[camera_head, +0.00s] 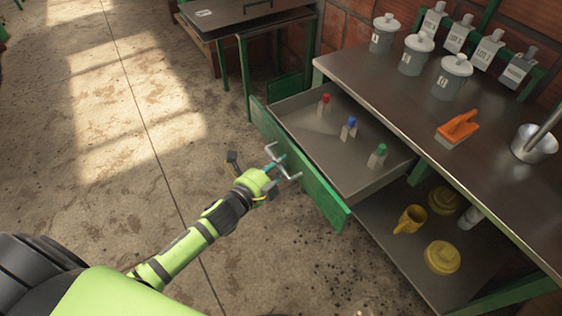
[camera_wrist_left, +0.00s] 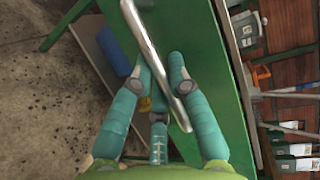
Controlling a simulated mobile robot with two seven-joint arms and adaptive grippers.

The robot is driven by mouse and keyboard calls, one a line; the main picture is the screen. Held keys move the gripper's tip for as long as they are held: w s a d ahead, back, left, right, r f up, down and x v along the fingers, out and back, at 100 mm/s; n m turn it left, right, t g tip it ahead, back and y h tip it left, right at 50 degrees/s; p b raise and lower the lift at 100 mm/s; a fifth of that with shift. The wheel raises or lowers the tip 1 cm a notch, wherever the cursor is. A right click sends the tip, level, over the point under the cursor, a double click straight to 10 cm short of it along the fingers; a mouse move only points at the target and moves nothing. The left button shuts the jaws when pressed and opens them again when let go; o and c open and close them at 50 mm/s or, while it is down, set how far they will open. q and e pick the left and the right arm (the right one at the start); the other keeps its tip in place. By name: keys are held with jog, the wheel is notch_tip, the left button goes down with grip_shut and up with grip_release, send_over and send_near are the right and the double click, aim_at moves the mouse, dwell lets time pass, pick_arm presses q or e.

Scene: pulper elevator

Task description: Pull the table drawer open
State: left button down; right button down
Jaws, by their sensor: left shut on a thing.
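The table drawer (camera_head: 335,150) is pulled out of the table, and its grey inside shows. Its green front panel (camera_head: 318,192) faces my left arm. My left gripper (camera_head: 277,165) is at the front panel, shut on the metal bar handle (camera_head: 294,176). In the left wrist view the handle (camera_wrist_left: 157,50) crosses between the teal fingers (camera_wrist_left: 163,75), in front of the green panel (camera_wrist_left: 200,45). Three small bottles stand in the drawer, with a red cap (camera_head: 325,100), a blue cap (camera_head: 350,124) and a green cap (camera_head: 380,152). My right gripper is not seen.
The tabletop (camera_head: 400,95) holds several lidded grey canisters, an orange-handled brush (camera_head: 457,128) and a metal mortar (camera_head: 533,144). A lower shelf (camera_head: 395,240) carries a yellow jug (camera_head: 410,220) and yellow lidded pots. Another table (camera_head: 245,22) stands behind. The floor (camera_head: 150,110) at left is clear.

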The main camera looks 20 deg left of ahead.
pick_arm(q)
jog(key=c, duration=1.4)
grip_release()
jog(key=v, duration=1.2)
